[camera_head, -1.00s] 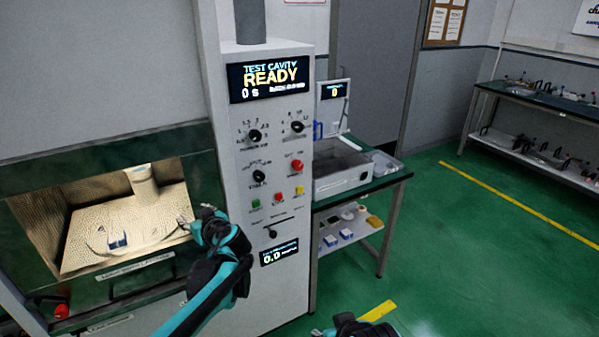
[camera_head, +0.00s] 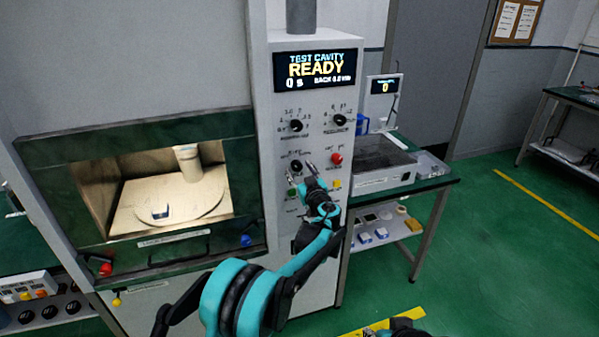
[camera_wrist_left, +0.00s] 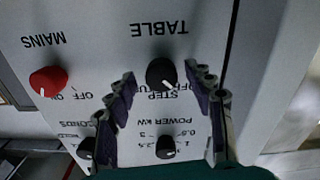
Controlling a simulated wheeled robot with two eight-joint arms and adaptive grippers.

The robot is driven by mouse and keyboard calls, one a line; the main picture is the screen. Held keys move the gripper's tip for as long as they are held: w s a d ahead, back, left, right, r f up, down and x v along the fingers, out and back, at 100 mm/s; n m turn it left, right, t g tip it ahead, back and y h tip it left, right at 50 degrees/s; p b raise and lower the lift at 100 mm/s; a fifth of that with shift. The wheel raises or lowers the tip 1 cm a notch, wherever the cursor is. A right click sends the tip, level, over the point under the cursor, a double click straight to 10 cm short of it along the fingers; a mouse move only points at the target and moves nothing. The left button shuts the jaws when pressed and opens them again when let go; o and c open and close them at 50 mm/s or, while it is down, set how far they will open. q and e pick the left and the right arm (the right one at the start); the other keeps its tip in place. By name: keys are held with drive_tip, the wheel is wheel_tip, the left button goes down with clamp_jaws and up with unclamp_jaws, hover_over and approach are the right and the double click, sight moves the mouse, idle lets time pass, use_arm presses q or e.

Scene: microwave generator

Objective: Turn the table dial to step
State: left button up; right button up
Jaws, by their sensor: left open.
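The table dial (camera_head: 296,166) is a black round knob on the white control panel, below the two upper dials. In the left wrist view, which is upside down, the table dial (camera_wrist_left: 162,72) has a white mark pointing to the lower right, near the labels OFF and STEP. My left gripper (camera_head: 304,178) is at the panel by this dial. In the left wrist view the open fingers of my left gripper (camera_wrist_left: 163,84) stand on either side of the dial; contact cannot be told. Part of my right gripper (camera_head: 398,327) shows at the bottom edge, its fingers unclear.
The red mains knob (camera_head: 336,158) is right of the table dial. The power dial (camera_head: 297,125) and seconds dial (camera_head: 339,120) are above. Green (camera_head: 292,191) and yellow (camera_head: 337,184) buttons are below. The display (camera_head: 318,70) reads READY. The lit cavity (camera_head: 170,195) is left.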

use_arm(q)
drive_tip(key=shift+w+a, duration=0.2)
drive_tip(key=shift+w, duration=0.1)
drive_tip(key=c, duration=1.2)
drive_tip(key=shift+o, duration=0.2)
